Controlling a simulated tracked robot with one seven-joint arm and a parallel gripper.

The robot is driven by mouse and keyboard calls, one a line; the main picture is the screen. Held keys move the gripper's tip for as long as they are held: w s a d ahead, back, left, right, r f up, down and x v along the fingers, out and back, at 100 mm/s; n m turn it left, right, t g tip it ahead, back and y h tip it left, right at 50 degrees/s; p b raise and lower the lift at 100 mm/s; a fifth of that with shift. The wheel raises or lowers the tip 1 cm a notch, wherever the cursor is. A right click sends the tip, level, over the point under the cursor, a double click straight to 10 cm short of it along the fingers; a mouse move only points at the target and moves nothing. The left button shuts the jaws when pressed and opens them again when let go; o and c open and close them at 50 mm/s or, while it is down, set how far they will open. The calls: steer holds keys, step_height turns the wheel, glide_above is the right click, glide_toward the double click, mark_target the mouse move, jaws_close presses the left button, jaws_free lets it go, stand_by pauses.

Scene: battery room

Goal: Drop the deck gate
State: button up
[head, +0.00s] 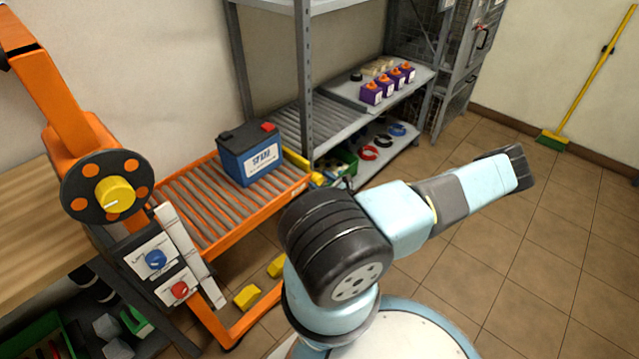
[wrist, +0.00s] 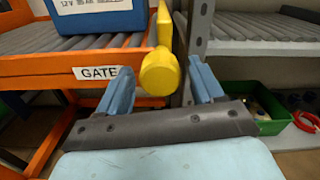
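The deck gate is a yellow bar (head: 297,159) across the right end of the orange roller deck (head: 193,240), standing above its rim. In the wrist view the gate (wrist: 164,24) shows nearly edge-on, with a round yellow knob (wrist: 159,74) at its near end. A "GATE" label (wrist: 97,73) is on the deck's orange rim, left of the knob. My gripper (wrist: 160,84) is open, with one blue finger on each side of the knob. I see no clear contact. In the head view my arm hides most of the gripper.
A blue battery (head: 249,153) stands on the deck rollers near the gate. A grey shelf rack (head: 305,75) with rollers adjoins the deck's right end. A green bin (wrist: 262,112) is low at right. Yellow blocks (head: 247,297) are below the deck. Open floor (head: 540,260) lies right.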

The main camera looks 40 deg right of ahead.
steer(key=c, duration=0.9)
steer(key=shift+o, duration=0.6)
steer(key=shift+a, duration=0.45)
steer(key=shift+d, duration=0.2)
steer(key=shift+c, duration=0.6)
steer(key=shift+d, duration=0.1)
steer(key=m, duration=0.4)
steer(key=shift+d, duration=0.1)
steer(key=m, duration=0.5)
steer(key=shift+d, duration=0.1)
steer(key=m, duration=0.4)
steer(key=shift+f+m, duration=0.1)
steer(key=shift+m, duration=0.3)
steer(key=shift+d+m, duration=0.1)
steer(key=shift+m, duration=1.9)
steer(key=shift+f, duration=0.1)
